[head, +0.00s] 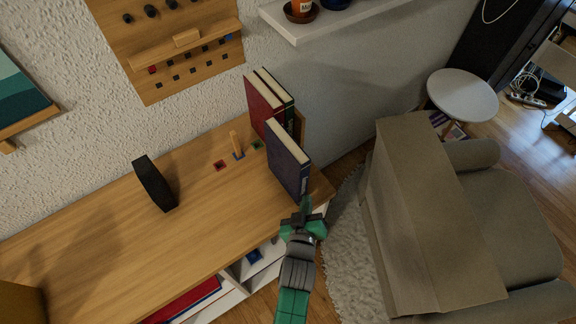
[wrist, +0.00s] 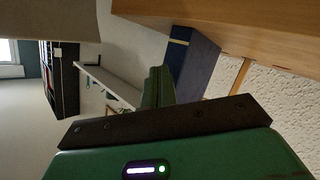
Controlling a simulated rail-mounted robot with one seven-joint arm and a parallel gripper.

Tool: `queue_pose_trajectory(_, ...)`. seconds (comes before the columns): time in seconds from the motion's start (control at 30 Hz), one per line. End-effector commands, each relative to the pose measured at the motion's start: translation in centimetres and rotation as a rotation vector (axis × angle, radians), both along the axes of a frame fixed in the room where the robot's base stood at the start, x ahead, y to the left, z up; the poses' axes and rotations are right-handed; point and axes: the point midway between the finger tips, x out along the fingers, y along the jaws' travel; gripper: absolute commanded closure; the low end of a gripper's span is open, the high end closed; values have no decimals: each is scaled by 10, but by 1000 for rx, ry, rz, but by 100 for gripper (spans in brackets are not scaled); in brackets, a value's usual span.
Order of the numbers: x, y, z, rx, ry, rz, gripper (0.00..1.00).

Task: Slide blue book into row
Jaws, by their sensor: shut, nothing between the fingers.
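The blue book (head: 288,168) stands upright near the right end of the wooden cabinet top, nearer to me than the row. The row is a red book (head: 262,106) and a dark green book (head: 287,101), standing upright side by side behind it. My gripper (head: 304,206) is shut and empty at the near lower end of the blue book. I cannot tell whether it touches it. In the wrist view, the blue book (wrist: 192,62) is just beyond the green fingers (wrist: 157,86). The far lower part of the row is hidden behind the blue book.
A black upright object (head: 154,184) stands left on the cabinet top (head: 110,235). A small wooden peg (head: 236,144) and coloured squares lie between. A white shelf (head: 335,20) hangs above the row. An armchair (head: 420,215) is to the right.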

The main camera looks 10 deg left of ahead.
Motion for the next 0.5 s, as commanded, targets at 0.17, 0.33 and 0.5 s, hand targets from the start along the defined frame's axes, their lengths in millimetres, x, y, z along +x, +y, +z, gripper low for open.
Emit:
queue_pose_trajectory(0.17, 0, 0, 0, 0, -1, 0, 100)
queue_pose_trajectory(0.33, -3, -3, 0, -1, -1, 0, 100)
queue_pose_trajectory(0.5, -5, -6, 0, -1, -1, 1, 100)
